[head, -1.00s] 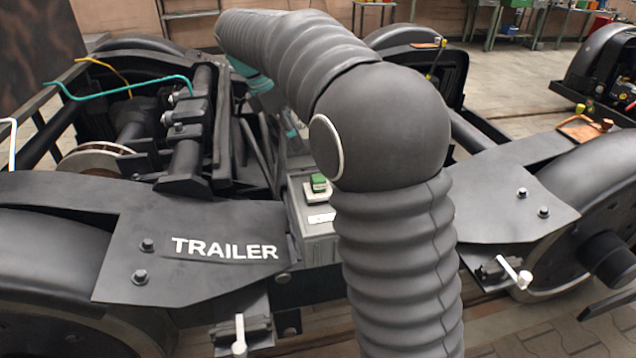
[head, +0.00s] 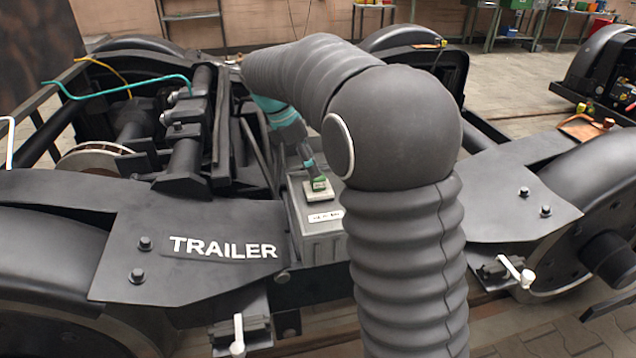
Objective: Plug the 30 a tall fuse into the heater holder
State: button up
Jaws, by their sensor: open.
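A small green block (head: 319,184), perhaps the tall fuse, stands on a pale square base (head: 318,194) on top of a grey box (head: 318,239). The base looks like a fuse holder, but I cannot tell whether it is the heater one. My gripper (head: 313,177) points down at the green block from above, behind the bend of my arm. It is open, with its small fingertips at or just above the block's top. Whether they touch it is too small to tell.
The box has a white label (head: 325,216), unreadable here. A dark frame plate marked TRAILER (head: 200,225) lies to the left, and another dark plate (head: 500,200) to the right. Teal and yellow pipes (head: 120,88) stand at the back left.

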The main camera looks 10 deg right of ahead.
jog(key=shift+b+x, duration=0.3)
jog(key=shift+x, duration=2.3)
grip_shut()
jog(key=shift+r, duration=0.15)
notch_tip(320, 180, up, 4)
jog(key=shift+r+p, duration=0.15)
jog(key=shift+p, duration=0.2)
jog(key=s+d+r, duration=0.6)
jog(key=d, duration=0.4)
jog(key=shift+r, duration=0.25)
